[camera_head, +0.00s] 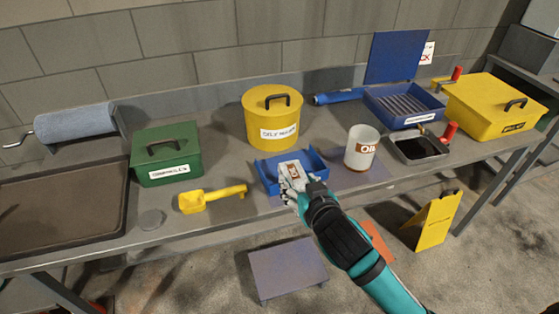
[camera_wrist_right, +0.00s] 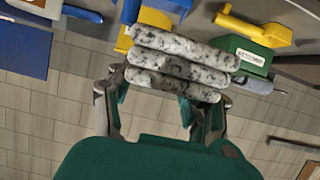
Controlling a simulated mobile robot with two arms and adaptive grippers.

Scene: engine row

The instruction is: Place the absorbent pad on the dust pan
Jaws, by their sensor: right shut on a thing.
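The absorbent pad (camera_wrist_right: 180,65) is grey-white and mottled, in a few thick parallel rolls. My right gripper (camera_wrist_right: 158,92) is shut on it in the right wrist view. A pale piece with a brown patch (camera_head: 292,168) shows at the fingers, above or inside this pan. I cannot tell whether the pad touches the pan. The gripper hides the pan's front. My left gripper is not in view.
A white can (camera_head: 361,148) stands close to the right of the pan, and a yellow drum (camera_head: 272,122) behind it. A yellow scoop (camera_head: 211,198) and a green box (camera_head: 167,154) are left. A blue ridged tray (camera_head: 400,105) and a dark-filled tray (camera_head: 419,146) are right.

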